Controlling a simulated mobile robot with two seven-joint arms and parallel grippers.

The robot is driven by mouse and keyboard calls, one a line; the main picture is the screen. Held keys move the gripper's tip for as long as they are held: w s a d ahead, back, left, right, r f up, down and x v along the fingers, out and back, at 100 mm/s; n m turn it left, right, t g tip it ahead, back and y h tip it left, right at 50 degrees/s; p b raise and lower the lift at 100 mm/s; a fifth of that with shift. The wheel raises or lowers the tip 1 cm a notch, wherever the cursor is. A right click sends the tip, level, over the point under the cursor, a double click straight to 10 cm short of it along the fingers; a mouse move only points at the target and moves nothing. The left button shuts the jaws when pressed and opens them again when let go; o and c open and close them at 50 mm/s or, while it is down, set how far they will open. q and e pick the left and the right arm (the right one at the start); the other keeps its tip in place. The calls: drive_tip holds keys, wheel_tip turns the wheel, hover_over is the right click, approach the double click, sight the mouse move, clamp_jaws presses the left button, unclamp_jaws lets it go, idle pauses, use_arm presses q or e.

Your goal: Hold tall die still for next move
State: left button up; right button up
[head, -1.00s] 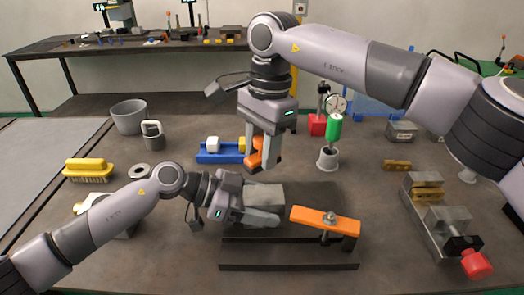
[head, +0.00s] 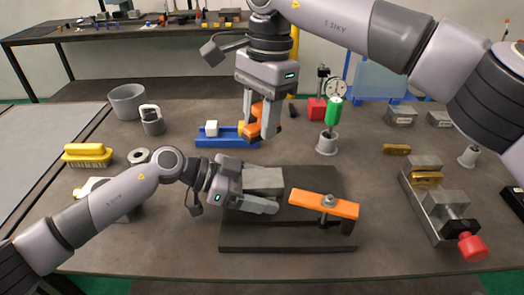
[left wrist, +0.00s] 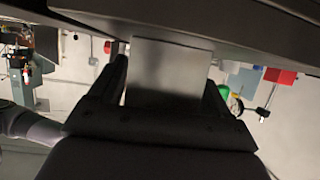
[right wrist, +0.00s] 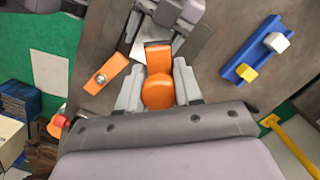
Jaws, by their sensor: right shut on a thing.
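The tall die appears to be the grey block (head: 263,181) above the dark base plate (head: 285,238); it also shows in the left wrist view (left wrist: 170,72). My left gripper (head: 256,190) reaches it from the left, one finger on each side. Whether the fingers press on it is unclear. My right gripper (head: 262,128) points down above and behind the block. It is shut on an orange piece (head: 256,122) with a rounded end, also in the right wrist view (right wrist: 158,90). Another orange clamp bar (head: 320,204) with a bolt lies over the plate's right part.
A blue holder (head: 225,142) with a white block stands behind. A green-handled tool (head: 333,112) stands in a grey cup. A vise (head: 440,205) with a red knob is at the right, a yellow brush (head: 87,155) at the left. The front table strip is bare.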

use_arm(q)
drive_tip(key=shift+o, duration=0.6)
drive_tip(key=shift+r, duration=0.1)
drive_tip(key=v, duration=1.2)
